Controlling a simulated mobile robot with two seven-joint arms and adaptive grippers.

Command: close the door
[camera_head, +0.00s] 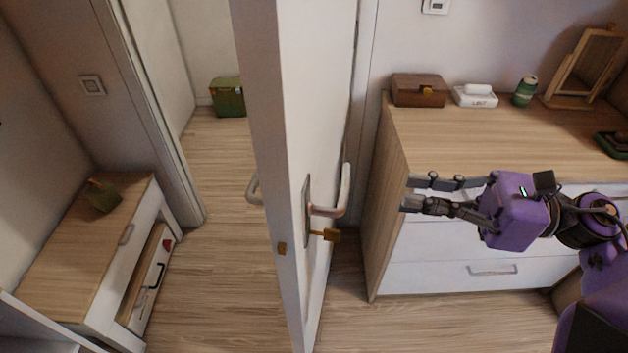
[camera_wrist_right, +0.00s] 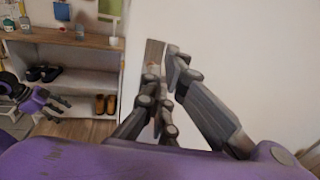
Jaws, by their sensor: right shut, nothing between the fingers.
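The white door (camera_head: 325,90) stands open in the middle of the head view, its narrow edge toward me. A metal lever handle (camera_head: 343,190) is on its right face, with a key (camera_head: 331,235) in the lock below it. Part of another handle (camera_head: 253,190) shows on the left face. My right gripper (camera_head: 406,193) is shut and empty, to the right of the handle and apart from it, fingers pointing left. In the right wrist view the gripper (camera_wrist_right: 165,62) is before the white door panel (camera_wrist_right: 235,45). A small purple part at left there looks like my left gripper (camera_wrist_right: 50,105); its jaws are unclear.
The doorway with a green box (camera_head: 228,97) beyond is left of the door. A dresser (camera_head: 480,128) at right carries a wooden box (camera_head: 418,91), a can (camera_head: 525,91) and a mirror (camera_head: 592,65).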

